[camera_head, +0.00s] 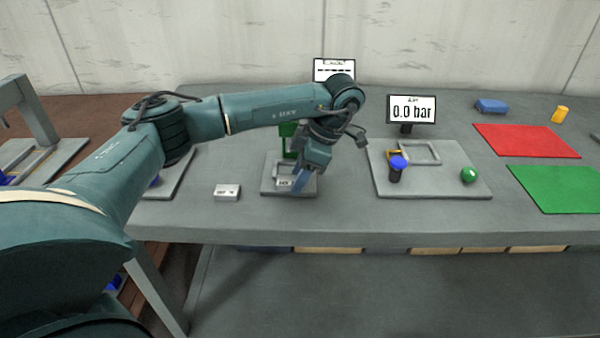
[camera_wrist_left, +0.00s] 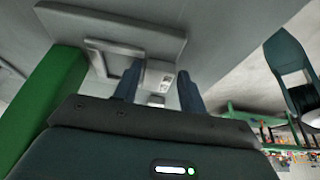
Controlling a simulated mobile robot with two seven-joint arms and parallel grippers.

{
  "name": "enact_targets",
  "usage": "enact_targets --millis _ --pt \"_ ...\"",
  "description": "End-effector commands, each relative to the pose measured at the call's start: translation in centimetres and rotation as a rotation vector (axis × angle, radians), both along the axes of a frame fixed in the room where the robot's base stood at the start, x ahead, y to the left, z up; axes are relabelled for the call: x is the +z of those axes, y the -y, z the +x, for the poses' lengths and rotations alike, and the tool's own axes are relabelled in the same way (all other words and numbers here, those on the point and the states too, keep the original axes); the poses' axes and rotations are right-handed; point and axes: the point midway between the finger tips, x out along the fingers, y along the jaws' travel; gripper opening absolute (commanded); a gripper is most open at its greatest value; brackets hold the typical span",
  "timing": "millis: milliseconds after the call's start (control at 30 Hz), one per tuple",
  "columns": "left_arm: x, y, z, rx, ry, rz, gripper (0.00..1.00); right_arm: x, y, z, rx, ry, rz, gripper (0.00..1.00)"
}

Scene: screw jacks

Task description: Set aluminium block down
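A small pale grey block with a dark-lettered face (camera_head: 227,191), which looks like the aluminium block, lies on the bench left of the jack station. My left gripper (camera_head: 299,181) points down over the front of the jack station's grey base plate (camera_head: 268,188). In the left wrist view its two dark blue fingers (camera_wrist_left: 157,82) stand apart. I see nothing clearly clamped between them; a small pale lettered piece shows in the gap. A pale lettered piece also shows on the plate (camera_head: 284,183). The green jack frame (camera_head: 287,130) is partly hidden by my wrist. My right gripper is out of view.
To the right stands a grey plate (camera_head: 440,185) with a blue-topped dark part (camera_head: 397,167) and a green ball (camera_head: 468,175). Red (camera_head: 525,140) and green mats (camera_head: 560,187) lie farther right. The bench's front strip is clear.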

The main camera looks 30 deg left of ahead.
Motion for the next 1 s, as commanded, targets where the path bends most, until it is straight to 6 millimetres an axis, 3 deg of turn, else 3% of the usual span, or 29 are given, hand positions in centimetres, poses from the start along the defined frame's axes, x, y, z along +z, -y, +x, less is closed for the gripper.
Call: enact_targets --millis 133,467,1000 --pt "0.0 0.0 0.0 0.0 0.0 0.0 0.54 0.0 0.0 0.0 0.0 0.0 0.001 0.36" --pt "0.6 0.1 0.1 -0.001 0.003 -0.001 0.54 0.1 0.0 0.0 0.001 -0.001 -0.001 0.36" --pt "10.1 3.4 2.2 0.0 0.003 0.001 0.54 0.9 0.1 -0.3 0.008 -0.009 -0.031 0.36"
